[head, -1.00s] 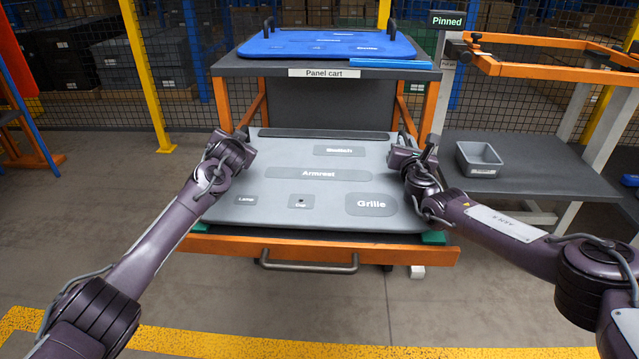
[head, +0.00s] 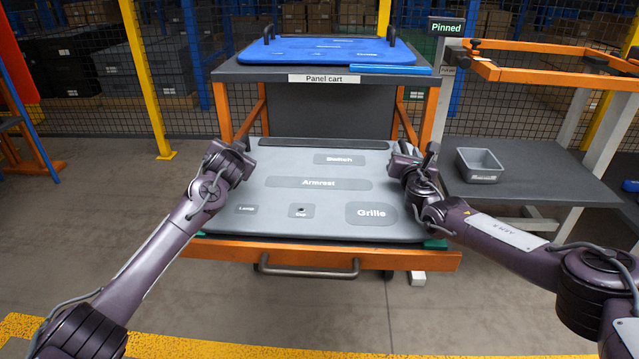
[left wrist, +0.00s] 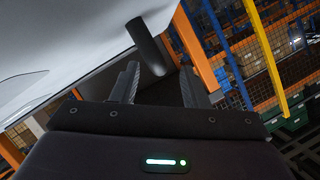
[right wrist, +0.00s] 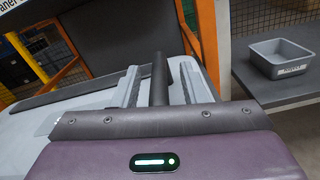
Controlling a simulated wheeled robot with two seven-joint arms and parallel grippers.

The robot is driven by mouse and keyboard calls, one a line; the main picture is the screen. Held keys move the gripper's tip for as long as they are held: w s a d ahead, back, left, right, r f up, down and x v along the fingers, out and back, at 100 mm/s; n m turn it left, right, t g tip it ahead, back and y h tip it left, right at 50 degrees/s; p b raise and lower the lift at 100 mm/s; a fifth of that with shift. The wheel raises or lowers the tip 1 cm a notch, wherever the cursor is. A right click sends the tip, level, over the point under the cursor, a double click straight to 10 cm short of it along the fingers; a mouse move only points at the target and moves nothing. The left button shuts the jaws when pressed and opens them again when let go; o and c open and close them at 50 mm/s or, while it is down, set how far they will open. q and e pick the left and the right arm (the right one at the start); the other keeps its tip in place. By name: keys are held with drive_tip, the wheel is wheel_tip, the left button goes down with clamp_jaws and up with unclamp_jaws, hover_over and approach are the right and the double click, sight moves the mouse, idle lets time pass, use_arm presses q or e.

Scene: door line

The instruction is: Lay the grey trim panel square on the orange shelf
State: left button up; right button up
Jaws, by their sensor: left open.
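The grey trim panel (head: 285,205), labelled Armrest, Switch, Grille, Lamp and Cup, lies flat on the orange shelf (head: 215,249) of the panel cart. Green strips show at its front corners. My left gripper (head: 238,158) is at the panel's left edge; in the left wrist view its open fingers (left wrist: 158,85) point at a dark upright handle (left wrist: 150,45). My right gripper (head: 408,160) is at the right edge; in the right wrist view its fingers (right wrist: 163,88) stand apart on both sides of a dark handle (right wrist: 160,75). Gaps show beside that handle.
A blue panel (head: 300,50) with dark handles lies on the cart's top. A blue bar (head: 390,70) lies at its front edge. A grey bin (head: 480,164) stands on the side table (head: 540,185) at right, below an orange frame (head: 530,72).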

use_arm(q)
drive_tip(key=v, duration=0.9)
drive_tip(key=shift+s, duration=0.2)
use_arm(e)
drive_tip(key=shift+s, duration=0.1)
drive_tip(key=s, duration=1.1)
drive_tip(key=shift+s+a, duration=0.35)
drive_tip(key=shift+s, duration=0.05)
drive_tip(key=shift+f, duration=0.1)
